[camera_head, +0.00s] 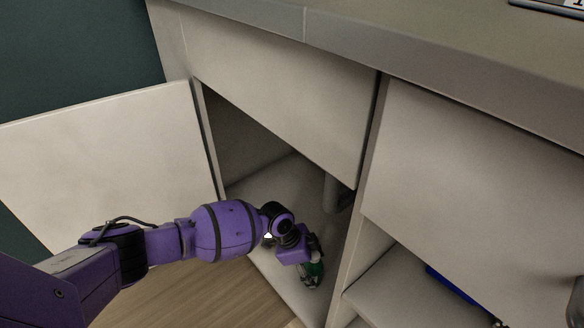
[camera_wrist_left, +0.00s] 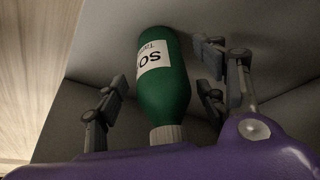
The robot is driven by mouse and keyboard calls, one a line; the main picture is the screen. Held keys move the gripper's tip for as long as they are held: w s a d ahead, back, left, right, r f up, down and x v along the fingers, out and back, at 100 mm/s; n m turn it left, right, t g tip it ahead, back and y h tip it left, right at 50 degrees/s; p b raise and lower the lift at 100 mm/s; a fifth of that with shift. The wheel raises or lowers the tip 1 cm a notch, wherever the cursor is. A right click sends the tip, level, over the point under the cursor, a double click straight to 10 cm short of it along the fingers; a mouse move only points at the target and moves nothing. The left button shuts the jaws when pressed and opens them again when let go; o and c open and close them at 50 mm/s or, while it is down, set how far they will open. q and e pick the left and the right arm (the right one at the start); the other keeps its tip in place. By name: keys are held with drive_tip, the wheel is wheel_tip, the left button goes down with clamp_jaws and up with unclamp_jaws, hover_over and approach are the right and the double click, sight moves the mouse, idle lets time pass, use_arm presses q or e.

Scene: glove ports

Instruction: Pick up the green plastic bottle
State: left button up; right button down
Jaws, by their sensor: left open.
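The green plastic bottle (camera_wrist_left: 165,85) has a white label and a pale ribbed cap. It fills the middle of the left wrist view, between the spread fingers of my left gripper (camera_wrist_left: 160,90), with a visible gap on the left side. In the head view the bottle (camera_head: 314,270) stands on the floor of the open cabinet, partly hidden by my left gripper (camera_head: 312,255). My left gripper is open around the bottle. Whether the right finger touches it is hard to tell.
The open cabinet door (camera_head: 100,150) stands at the left. A grey pipe (camera_head: 333,192) hangs inside the cabinet behind the bottle. The divider (camera_head: 352,240) rises close to the right of the bottle. A blue object (camera_head: 452,285) lies in the right compartment. The countertop (camera_head: 400,50) overhangs above.

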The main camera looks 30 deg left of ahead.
use_arm(q)
drive_tip(key=shift+w+d+f+b, duration=0.3)
drive_tip(key=shift+w+d+f, duration=0.15)
drive_tip(key=shift+f, duration=0.25)
drive_tip(key=shift+r, duration=0.1)
drive_tip(key=c, duration=1.1)
drive_tip(key=shift+c, duration=0.2)
